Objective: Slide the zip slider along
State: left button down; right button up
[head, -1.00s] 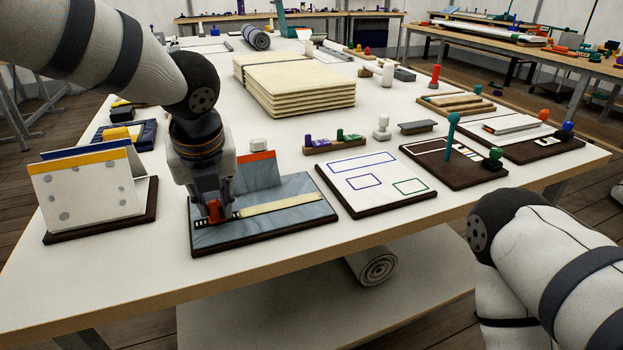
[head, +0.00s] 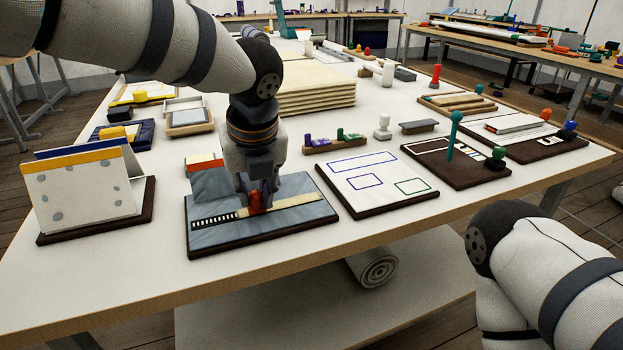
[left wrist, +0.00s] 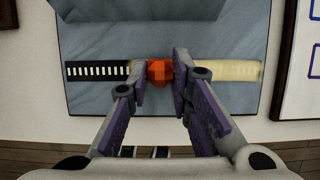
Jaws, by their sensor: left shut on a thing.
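The zip slider (head: 255,202) is a red-orange block on the zip strip of a grey-blue board (head: 215,242). My left gripper (head: 262,195) is above the board with its fingers shut on the slider. In the left wrist view the slider (left wrist: 160,72) sits between the two purple-lined fingers (left wrist: 160,85). Left of it the zip track (left wrist: 97,70) shows black and white teeth. Right of it the strip (left wrist: 230,70) is plain cream. My right gripper is out of view; only part of my right arm shows at lower right.
A white panel with a yellow top edge (head: 82,188) stands on a board to the left. A white board with blue and green outlines (head: 350,200) lies close on the right. A grey flap with a red-orange edge (head: 205,165) rises at the back of the zip board.

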pick_arm(q)
jog(key=shift+w+d+r+b, duration=0.1)
jog(key=shift+w+d+b, duration=0.2)
jog(key=shift+d, duration=0.75)
jog(key=shift+w+d+b, duration=0.1)
jog(key=shift+w+d, duration=0.3)
jog(key=shift+d, duration=0.6)
jog(key=shift+w+d+b, duration=0.25)
jog(key=shift+d+b, duration=0.05)
jog(key=shift+d, duration=0.6)
jog(key=shift+w+d+b, duration=0.2)
jog(key=shift+d+b, duration=0.15)
jog(key=shift+d, duration=0.5)
jog(key=shift+w+d+b, duration=0.25)
jog(key=shift+d+b, duration=0.05)
jog(key=shift+d, duration=0.6)
jog(key=c, duration=1.4)
grip_release()
jog(key=shift+a, duration=0.1)
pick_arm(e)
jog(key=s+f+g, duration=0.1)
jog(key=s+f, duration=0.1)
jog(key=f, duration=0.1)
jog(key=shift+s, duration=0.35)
pick_arm(q)
jog(key=shift+o, duration=0.2)
jog(key=shift+s, duration=0.1)
